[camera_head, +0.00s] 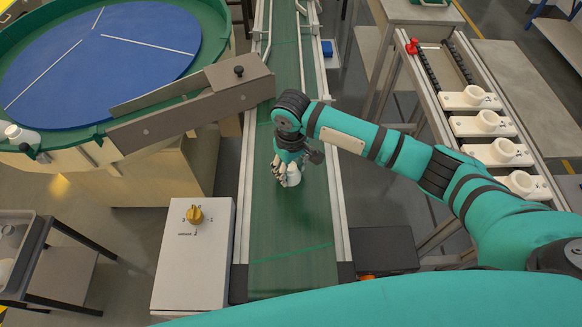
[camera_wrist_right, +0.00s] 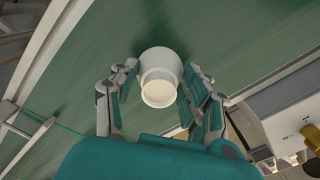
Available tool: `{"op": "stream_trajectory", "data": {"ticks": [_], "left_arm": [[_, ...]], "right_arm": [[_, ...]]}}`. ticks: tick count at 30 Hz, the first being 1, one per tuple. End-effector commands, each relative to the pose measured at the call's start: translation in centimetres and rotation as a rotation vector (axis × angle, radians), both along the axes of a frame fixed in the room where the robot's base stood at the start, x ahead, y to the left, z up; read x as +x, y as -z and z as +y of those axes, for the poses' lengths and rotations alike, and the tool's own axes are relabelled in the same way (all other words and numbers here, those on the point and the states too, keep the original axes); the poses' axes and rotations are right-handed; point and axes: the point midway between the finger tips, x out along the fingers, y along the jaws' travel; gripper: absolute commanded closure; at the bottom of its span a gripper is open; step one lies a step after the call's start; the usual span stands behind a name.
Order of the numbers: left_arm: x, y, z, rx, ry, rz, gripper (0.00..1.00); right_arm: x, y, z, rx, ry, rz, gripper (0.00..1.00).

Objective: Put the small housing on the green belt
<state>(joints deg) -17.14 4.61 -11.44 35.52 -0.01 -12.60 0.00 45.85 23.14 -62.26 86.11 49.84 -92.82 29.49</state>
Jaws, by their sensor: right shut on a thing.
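The small housing is a white, round, cup-like part. In the right wrist view the housing (camera_wrist_right: 158,62) sits between the two fingers of my right gripper (camera_wrist_right: 160,88), with its open round end facing the camera. In the head view my right gripper (camera_head: 287,172) points down over the middle of the green belt (camera_head: 290,225) and is shut on the housing, which it largely hides. The green belt (camera_wrist_right: 100,85) fills the background of the wrist view. I cannot tell whether the housing touches the belt. My left gripper is not in view.
A grey chute (camera_head: 195,100) leads from the round blue table (camera_head: 105,50) to the belt's left edge. A control box (camera_head: 192,255) with a yellow knob stands left of the belt. Several white parts stand on a rack (camera_head: 430,75) at the right. The near belt is clear.

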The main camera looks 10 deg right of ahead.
Motion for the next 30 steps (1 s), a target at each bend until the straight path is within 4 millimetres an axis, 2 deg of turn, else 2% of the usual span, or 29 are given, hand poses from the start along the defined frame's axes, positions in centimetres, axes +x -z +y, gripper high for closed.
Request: {"op": "stream_trajectory", "data": {"ticks": [9, 10, 15, 24, 26, 30], "left_arm": [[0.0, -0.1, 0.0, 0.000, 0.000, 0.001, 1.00], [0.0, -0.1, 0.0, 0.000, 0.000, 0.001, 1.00], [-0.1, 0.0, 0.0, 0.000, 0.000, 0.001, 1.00], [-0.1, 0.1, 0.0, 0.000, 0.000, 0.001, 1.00], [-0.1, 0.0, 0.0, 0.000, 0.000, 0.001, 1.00], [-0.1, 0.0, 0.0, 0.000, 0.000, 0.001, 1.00]], "right_arm": [[0.0, 0.2, 0.0, 0.000, 0.000, -0.001, 0.73], [0.0, 0.2, 0.0, 0.001, 0.000, -0.002, 0.49], [0.0, 0.2, 0.0, 0.000, 0.000, -0.001, 0.29], [0.1, 0.0, 0.0, 0.000, -0.001, -0.003, 0.29], [0.1, -0.5, 0.0, 0.001, 0.000, -0.003, 0.29], [0.1, -2.8, 0.0, 0.001, -0.001, -0.006, 0.29]]}}
